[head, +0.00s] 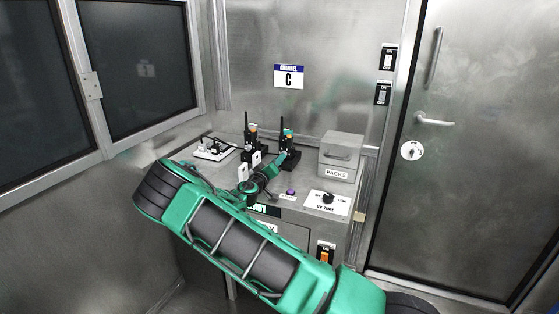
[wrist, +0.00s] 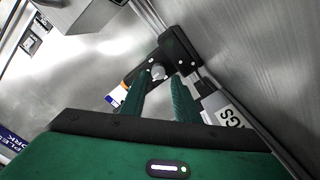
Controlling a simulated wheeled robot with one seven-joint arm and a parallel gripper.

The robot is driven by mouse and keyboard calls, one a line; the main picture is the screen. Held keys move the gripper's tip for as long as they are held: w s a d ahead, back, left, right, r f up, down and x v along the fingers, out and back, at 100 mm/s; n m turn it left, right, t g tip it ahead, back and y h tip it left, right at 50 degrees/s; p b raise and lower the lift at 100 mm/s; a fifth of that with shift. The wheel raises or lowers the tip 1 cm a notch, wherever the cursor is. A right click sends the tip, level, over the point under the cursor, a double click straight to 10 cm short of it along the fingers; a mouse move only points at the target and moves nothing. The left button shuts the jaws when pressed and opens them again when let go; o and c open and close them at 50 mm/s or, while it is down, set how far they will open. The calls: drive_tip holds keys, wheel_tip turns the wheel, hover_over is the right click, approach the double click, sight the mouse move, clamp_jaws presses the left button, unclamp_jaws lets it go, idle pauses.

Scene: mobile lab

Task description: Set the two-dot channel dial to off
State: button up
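In the wrist view a black device (wrist: 178,50) with small light dots is just beyond my fingertips. A round grey dial (wrist: 158,72) lies between the two green fingers (wrist: 162,77), close to the left one. The fingers are apart, and contact cannot be made out. The dial's setting is not readable.
A "CHANNEL C" sign (head: 289,76) hangs on the wall behind. A grey PACKS box (head: 341,155) stands right of the radios, with a UV TIME dial panel (head: 327,203) in front. A white board with small parts (head: 213,149) lies at left. A closed door (head: 460,150) is at right.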

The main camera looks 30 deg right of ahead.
drive_tip(key=shift+x, duration=1.75)
clamp_jaws()
